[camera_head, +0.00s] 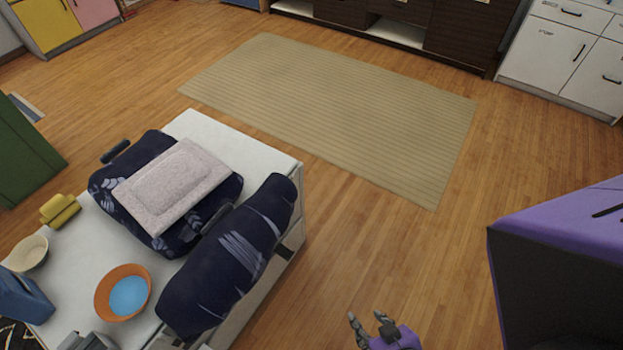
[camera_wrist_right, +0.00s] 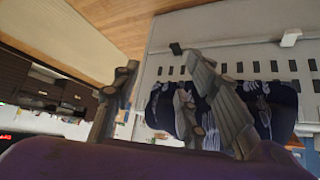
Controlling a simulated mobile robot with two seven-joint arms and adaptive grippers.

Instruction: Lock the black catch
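My right gripper (camera_head: 370,322) is at the bottom of the head view, over bare floor, to the right of the white cabinet or table. Its two fingers stand apart with nothing between them; the right wrist view (camera_wrist_right: 160,68) also shows them spread. No black catch can be made out for certain. A small black block (camera_wrist_right: 176,48) sits on a pale, slotted surface in the right wrist view, beyond the fingertips and apart from them; it may be the catch. In the head view, a dark blue patterned case or bag (camera_head: 110,190) has dark handle-like parts. I cannot make out my left gripper.
The white top (camera_head: 75,240) holds the dark blue bag, a pale cushion (camera_head: 175,185), a dark blue roll (camera_head: 235,260), an orange bowl (camera_head: 108,290) and a yellow item (camera_head: 60,210). A purple and black block (camera_head: 560,240) stands at right. The rug (camera_head: 340,110) and nearby floor are clear.

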